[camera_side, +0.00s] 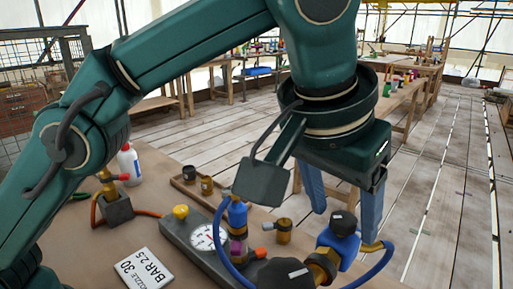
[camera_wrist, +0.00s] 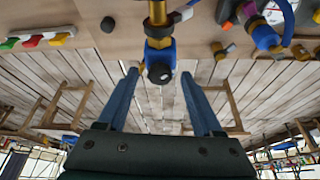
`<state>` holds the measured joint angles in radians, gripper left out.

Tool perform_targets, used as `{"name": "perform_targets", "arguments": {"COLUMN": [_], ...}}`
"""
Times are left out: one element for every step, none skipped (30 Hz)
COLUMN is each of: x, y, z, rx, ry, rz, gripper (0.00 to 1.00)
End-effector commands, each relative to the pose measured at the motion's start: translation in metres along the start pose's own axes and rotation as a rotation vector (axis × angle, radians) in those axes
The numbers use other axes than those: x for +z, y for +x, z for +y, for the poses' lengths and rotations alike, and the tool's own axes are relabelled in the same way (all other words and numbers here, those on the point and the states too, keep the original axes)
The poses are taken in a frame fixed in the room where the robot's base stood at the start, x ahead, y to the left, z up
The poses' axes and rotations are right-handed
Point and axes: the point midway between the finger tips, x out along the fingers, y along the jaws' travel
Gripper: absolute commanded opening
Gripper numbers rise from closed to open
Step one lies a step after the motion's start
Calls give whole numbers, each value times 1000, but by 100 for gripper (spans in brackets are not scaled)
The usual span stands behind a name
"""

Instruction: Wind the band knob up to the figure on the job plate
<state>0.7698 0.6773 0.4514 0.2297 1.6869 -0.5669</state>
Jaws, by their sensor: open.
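My gripper (camera_side: 344,226) is open, its two blue fingers pointing down on either side of a black knob (camera_side: 343,220) with a white mark. The knob tops a blue valve body (camera_side: 338,246). In the wrist view, the knob (camera_wrist: 160,73) shows between the fingertips (camera_wrist: 156,73), with a gap on each side; I cannot tell how far the tips reach along it. Which knob is the band knob is not labelled. The white job plate (camera_side: 146,270) lies on the bench at the lower left and reads "BAR 2.5" and "NOZZLE 30".
A round gauge (camera_side: 207,237), a yellow knob (camera_side: 181,211) and a blue cylinder (camera_side: 237,214) are to the left. A blue hose (camera_side: 375,267) loops at the right, near the bench edge.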

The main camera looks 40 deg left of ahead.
Motion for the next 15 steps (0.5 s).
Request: {"name": "perform_targets", "arguments": {"x": [0, 0, 0, 0, 0, 0, 0, 0, 0, -1, 0, -1, -1, -1, -1], "y": [-1, -1, -1, -1, -1, 0, -1, -1, 0, 0, 0, 0, 0, 0, 0], "z": [-1, -1, -2, -2, -2, -3, -3, -3, -4, -4, -4, -4, -5, -5, -5], "rx": [8, 14, 23, 31, 40, 51, 62, 74, 88, 101, 111, 126, 135, 145, 157], "ry": [19, 33, 55, 76, 94, 125, 149, 176, 212, 241, 268, 299, 323, 346, 376], "rz": [-2, -1, -1, -2, -1, -2, -1, -1, -1, -1, -2, -1, -1, -1, -1], "gripper": [68, 68, 68, 68, 68, 68, 68, 68, 68, 68, 68, 68, 68, 68, 68]}}
